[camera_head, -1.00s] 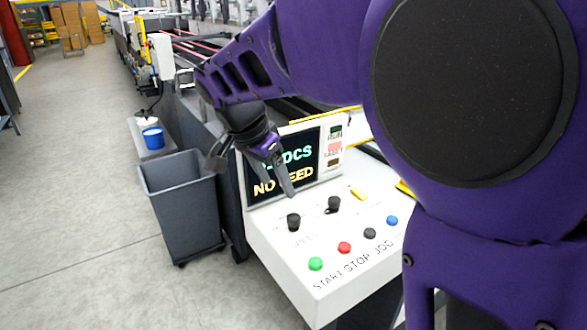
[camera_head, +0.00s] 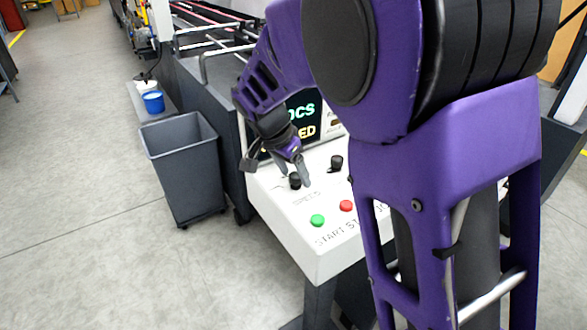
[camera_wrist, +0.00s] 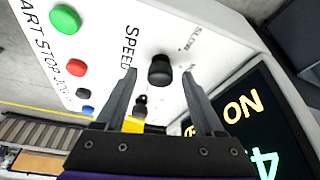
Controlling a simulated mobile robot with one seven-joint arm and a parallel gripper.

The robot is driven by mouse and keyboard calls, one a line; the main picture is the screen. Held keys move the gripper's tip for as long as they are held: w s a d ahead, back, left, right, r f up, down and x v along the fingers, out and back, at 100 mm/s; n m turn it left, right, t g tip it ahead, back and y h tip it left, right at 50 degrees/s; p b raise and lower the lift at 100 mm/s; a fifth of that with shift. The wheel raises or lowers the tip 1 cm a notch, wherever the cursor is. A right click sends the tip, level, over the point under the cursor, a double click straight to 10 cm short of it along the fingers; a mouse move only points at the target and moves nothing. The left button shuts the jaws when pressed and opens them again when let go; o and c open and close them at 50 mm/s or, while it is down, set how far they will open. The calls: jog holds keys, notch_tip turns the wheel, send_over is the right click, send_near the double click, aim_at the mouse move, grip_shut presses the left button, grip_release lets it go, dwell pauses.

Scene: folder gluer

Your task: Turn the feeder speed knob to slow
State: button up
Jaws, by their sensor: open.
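The feeder speed knob (camera_head: 295,181) is a black knob on the white sloped control panel (camera_head: 300,238), beside printed "SPEED" lettering. In the wrist view the speed knob (camera_wrist: 160,70) lies between and just beyond my two open fingertips, with "SPEED" on its left and "SLOW" at its upper right. My gripper (camera_head: 292,180) is open and empty, its fingers pointing down at the knob in the head view. In the wrist view my gripper (camera_wrist: 158,72) has one finger on each side of the knob; I cannot tell whether either touches it. The knob's pointer direction is unclear.
A second black knob (camera_head: 336,163) sits to the right. Green (camera_head: 317,220) and red (camera_head: 346,205) buttons line the panel's front. A lit display (camera_head: 305,120) stands behind, partly hidden by my arm. A grey bin (camera_head: 183,170) stands on the floor at left.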

grip_shut()
